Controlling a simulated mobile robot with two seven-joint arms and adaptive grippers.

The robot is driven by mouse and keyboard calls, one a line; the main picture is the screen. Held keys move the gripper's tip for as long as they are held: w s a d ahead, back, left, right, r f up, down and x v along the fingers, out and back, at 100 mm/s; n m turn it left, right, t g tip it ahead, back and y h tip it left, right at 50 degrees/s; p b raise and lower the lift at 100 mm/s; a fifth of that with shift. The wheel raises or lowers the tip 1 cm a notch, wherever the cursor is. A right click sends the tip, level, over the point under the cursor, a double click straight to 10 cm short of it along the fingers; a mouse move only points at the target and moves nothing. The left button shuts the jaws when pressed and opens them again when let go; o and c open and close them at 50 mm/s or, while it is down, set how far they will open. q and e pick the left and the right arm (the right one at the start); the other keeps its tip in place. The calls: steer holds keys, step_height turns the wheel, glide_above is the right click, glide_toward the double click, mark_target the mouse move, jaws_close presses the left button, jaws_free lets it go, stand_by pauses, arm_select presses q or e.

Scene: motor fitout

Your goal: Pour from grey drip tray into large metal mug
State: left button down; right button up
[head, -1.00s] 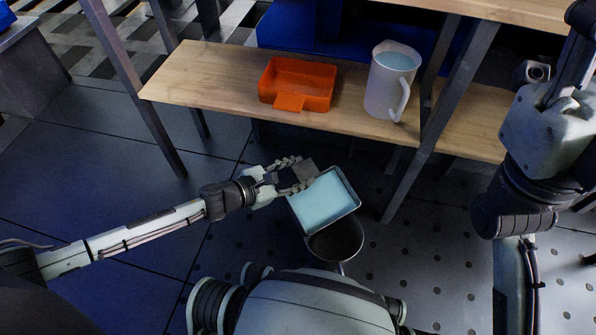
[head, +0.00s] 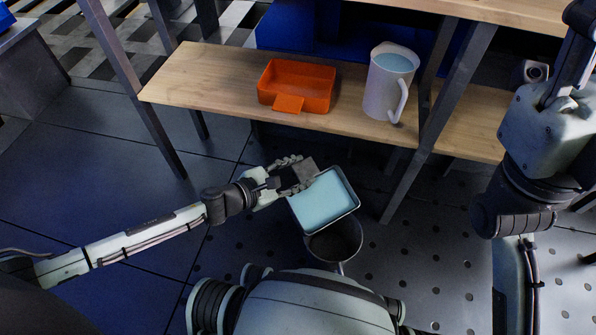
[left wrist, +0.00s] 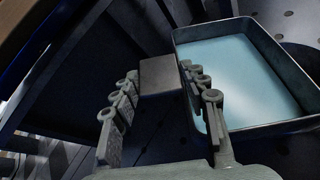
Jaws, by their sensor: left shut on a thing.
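The grey drip tray (head: 324,200) is full of pale blue liquid and is held in the air, roughly level. My left gripper (head: 296,172) is shut on the tray's flat grey handle; in the left wrist view the fingers (left wrist: 165,100) close on that handle and the tray (left wrist: 245,75) lies to the right. The large metal mug (head: 337,240) is below the tray's lower edge, partly hidden by it; its dark inside shows no clear liquid. My right gripper is not in view; only part of the right arm shows at the right edge.
An orange tray (head: 300,85) and a white jug (head: 388,88) with pale blue liquid stand on the wooden shelf (head: 205,85) beyond. Metal shelf legs (head: 425,135) come down right of the drip tray. Open dark floor (head: 110,160) lies to the left.

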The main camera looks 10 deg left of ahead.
arm_select(q)
steer(key=shift+d+r, duration=0.1)
steer(key=shift+r, duration=0.15)
stand_by(0.3)
steer(key=shift+s+r, duration=0.1)
steer(key=shift+r, duration=0.1)
steer(key=shift+d, duration=0.1)
stand_by(0.4)
steer(key=shift+s+r+m, duration=0.1)
steer(key=shift+r+m, duration=0.2)
stand_by(0.4)
steer(key=shift+s+d+r+t, duration=0.1)
steer(key=shift+d+r+t, duration=0.1)
steer(key=shift+r+t, duration=0.15)
steer(key=shift+p, duration=0.3)
steer(key=shift+s+d+r+m+y, duration=0.1)
steer(key=shift+s+r+m+y, duration=0.1)
steer(key=shift+m+y, duration=0.15)
